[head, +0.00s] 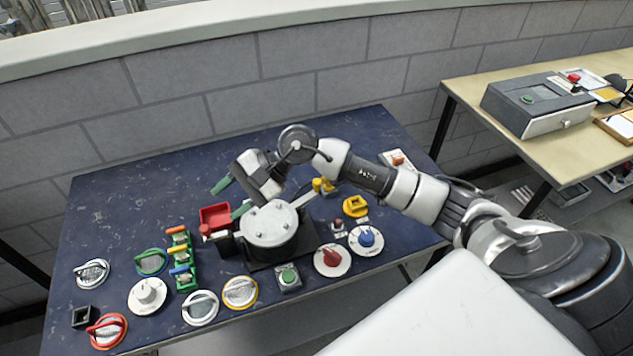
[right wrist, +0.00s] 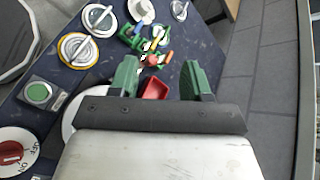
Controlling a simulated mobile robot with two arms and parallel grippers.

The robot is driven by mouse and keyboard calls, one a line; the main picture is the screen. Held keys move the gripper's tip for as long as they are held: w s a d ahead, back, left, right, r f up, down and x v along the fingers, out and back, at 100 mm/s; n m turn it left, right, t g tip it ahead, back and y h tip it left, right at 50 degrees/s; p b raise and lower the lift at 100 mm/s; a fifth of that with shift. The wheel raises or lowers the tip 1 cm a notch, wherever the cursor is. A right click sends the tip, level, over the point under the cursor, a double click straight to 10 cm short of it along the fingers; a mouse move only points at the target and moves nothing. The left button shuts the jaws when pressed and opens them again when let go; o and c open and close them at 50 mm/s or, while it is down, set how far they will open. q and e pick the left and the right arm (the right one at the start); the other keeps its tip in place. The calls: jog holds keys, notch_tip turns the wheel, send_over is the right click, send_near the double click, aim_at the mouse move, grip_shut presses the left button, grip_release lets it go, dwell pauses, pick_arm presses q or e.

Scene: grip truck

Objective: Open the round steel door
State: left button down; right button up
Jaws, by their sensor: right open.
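The round steel door (head: 268,228) is a pale disc with small studs, lying flat on a dark block on the blue table. A light bar sticks out from it toward the back right. My right gripper (head: 232,196) is open, its green fingers behind and left of the door, above the red box (head: 214,217). In the right wrist view, the gripper (right wrist: 160,80) shows its fingers spread with the red box (right wrist: 155,88) seen between them. A pale edge, probably the door (right wrist: 70,122), is mostly hidden behind the gripper body. My left gripper is not in view.
The blue table (head: 120,200) carries several round dials and handles at the front left, a red dial (head: 332,259), a blue dial (head: 366,239), a green button (head: 288,278) and a yellow part (head: 355,206). A grey wall stands behind. The table's back left is clear.

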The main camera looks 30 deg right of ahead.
jog(key=w+d+f+n+g+h, duration=0.15)
jog(key=d+n+h, duration=0.35)
jog(key=d, duration=0.5)
notch_tip(320, 180, up, 2)
jog(key=h, duration=0.7)
send_over(317, 181)
jog(key=shift+f+n+g, duration=0.25)
jog(key=shift+n+g, duration=0.05)
jog(key=shift+g, duration=0.05)
notch_tip(317, 181, down, 10)
jog(key=shift+f+p, duration=0.1)
jog(key=shift+p, duration=1.1)
jog(key=shift+c, duration=0.2)
grip_shut()
